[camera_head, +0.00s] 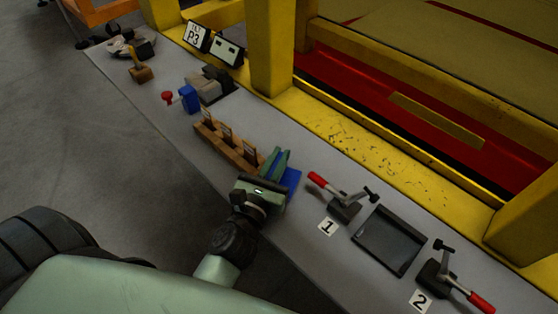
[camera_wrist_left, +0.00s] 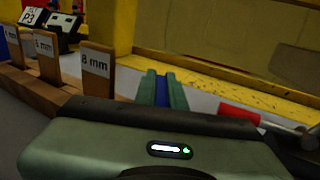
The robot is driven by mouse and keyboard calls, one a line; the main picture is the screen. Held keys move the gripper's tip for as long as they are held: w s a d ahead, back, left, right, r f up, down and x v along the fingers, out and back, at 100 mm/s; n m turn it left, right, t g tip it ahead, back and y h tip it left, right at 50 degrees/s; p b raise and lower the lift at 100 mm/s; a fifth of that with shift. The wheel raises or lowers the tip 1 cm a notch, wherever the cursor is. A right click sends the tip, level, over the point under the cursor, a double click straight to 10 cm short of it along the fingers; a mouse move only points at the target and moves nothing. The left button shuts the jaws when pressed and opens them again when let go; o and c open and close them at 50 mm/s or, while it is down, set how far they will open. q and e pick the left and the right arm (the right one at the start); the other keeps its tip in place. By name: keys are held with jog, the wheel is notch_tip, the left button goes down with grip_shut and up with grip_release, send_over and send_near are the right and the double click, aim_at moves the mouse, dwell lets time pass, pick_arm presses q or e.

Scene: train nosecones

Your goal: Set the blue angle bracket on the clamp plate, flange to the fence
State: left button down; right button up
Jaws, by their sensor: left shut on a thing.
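My left gripper (camera_head: 279,160) reaches in from the lower left over the bench, its green fingers shut on the blue angle bracket (camera_head: 293,179). Part of the bracket shows to the right of the fingers, beside the wooden rack; I cannot tell whether it touches the bench. In the left wrist view a strip of the bracket (camera_wrist_left: 162,91) shows between the two fingers (camera_wrist_left: 163,84); the gripper body hides the rest. The dark clamp plate (camera_head: 391,240) lies empty on the bench, right of the gripper, with a raised edge. My right gripper is out of view.
Red-handled toggle clamps stand beside the plate: clamp 1 (camera_head: 344,206) left, clamp 2 (camera_head: 438,277) right. A wooden rack with labelled blocks (camera_head: 228,147) sits just left of my gripper. A blue vise-like tool (camera_head: 188,98) is farther back. Yellow framework (camera_head: 375,150) borders the bench.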

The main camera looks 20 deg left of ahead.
pick_arm(q)
jog(key=shift+f, duration=0.15)
jog(key=c, duration=1.5)
grip_release()
